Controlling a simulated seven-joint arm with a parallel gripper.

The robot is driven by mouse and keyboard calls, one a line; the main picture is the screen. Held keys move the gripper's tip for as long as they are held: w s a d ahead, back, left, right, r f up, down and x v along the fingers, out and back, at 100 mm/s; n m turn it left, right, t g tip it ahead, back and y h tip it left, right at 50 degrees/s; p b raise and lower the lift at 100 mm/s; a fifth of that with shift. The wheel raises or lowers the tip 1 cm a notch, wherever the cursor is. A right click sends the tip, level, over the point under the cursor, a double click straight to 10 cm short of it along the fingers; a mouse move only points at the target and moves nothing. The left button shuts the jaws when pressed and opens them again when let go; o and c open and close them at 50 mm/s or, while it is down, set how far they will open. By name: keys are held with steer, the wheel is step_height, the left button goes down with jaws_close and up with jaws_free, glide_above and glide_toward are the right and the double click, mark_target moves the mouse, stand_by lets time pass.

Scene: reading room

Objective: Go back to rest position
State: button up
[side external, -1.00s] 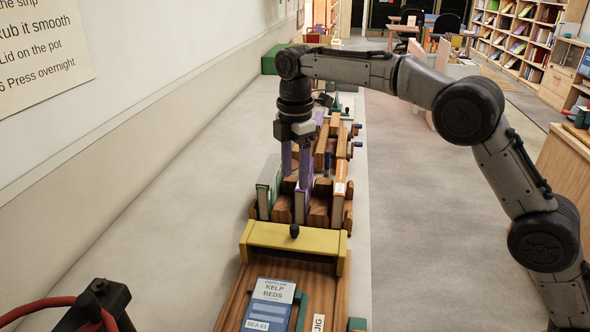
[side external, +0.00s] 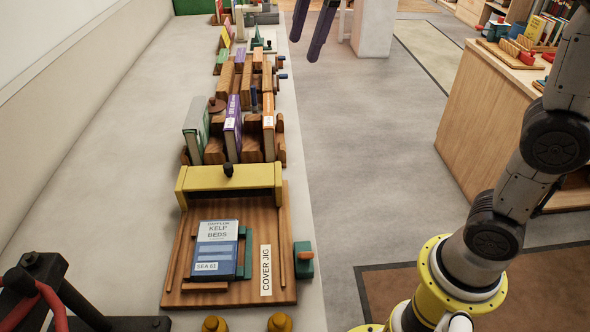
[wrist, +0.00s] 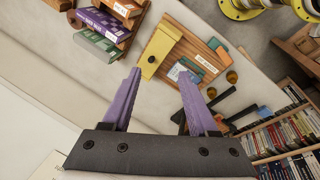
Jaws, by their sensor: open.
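My gripper (side external: 306,48) shows at the top of the side external view, its purple fingers hanging over the floor to the right of the bench. In the wrist view the fingers of my gripper (wrist: 160,74) are spread wide with nothing between them. A purple book (side external: 232,128) stands in the wooden rack between a green book (side external: 196,132) and an orange book (side external: 268,128). The wrist view shows the purple book (wrist: 103,24) at upper left. My gripper is apart from the books.
In front of the rack lies a wooden cover jig (side external: 264,215) with a yellow bar (side external: 230,180) and a blue Kelp Beds book (side external: 215,250). A dark press frame (side external: 60,290) stands front left. Open floor (side external: 350,150) lies right of the bench; a wooden cabinet (side external: 490,130) stands beyond.

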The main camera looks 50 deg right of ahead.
steer(key=s+d+f+m+t, duration=0.15)
steer(key=s+f+m, duration=0.25)
steer(key=s, duration=0.5)
steer(key=s+d+f+m+t, duration=0.1)
steer(key=s+d+f+m, duration=0.25)
steer(key=s, duration=0.55)
steer(key=s+f+m, duration=0.3)
steer(key=f+m, duration=0.4)
steer(key=shift+a+f, duration=0.15)
steer(key=shift+a, duration=0.3)
